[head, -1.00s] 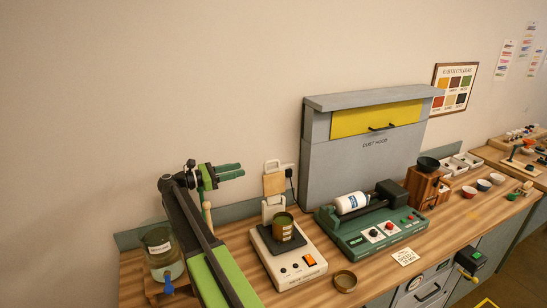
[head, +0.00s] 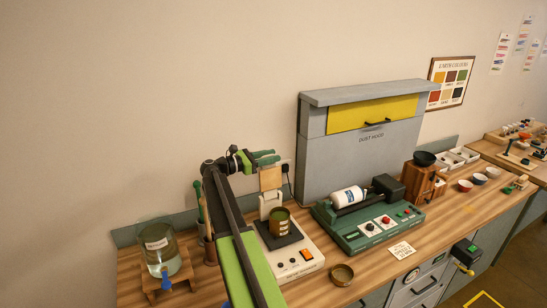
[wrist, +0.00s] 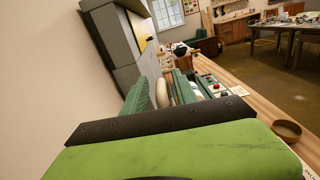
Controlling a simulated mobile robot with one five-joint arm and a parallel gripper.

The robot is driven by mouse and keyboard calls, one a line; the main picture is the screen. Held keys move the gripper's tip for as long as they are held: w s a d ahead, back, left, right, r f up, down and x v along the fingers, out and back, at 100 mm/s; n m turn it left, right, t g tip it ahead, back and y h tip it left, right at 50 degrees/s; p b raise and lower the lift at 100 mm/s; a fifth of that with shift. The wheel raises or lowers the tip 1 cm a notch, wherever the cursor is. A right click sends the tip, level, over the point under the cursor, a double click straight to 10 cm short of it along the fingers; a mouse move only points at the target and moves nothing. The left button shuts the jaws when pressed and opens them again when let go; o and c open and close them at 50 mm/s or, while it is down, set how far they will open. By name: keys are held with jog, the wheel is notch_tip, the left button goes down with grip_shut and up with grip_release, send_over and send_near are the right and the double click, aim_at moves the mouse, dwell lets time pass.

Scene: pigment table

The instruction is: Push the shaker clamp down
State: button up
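The shaker (head: 290,258) is a white box with an orange switch. Behind the tin, the shaker clamp (head: 271,180) is upright and raised, with a tan wooden pad and a white bracket. My gripper (head: 268,157), with green fingers, is at the top of the clamp and hides its white handle. In the wrist view the ridged fingers (wrist: 160,93) are apart, with a cream rounded thing showing between them. I cannot tell whether they touch the clamp.
A green machine (head: 368,222) holding a white bottle stands right of the shaker, before the grey dust hood (head: 345,160). A glass jar (head: 158,247) on a wooden stand is at left. A brass ring-shaped lid or dish (head: 341,275) lies near the front edge.

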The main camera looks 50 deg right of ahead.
jog(key=shift+s+d, duration=0.3)
jog(key=shift+d, duration=0.3)
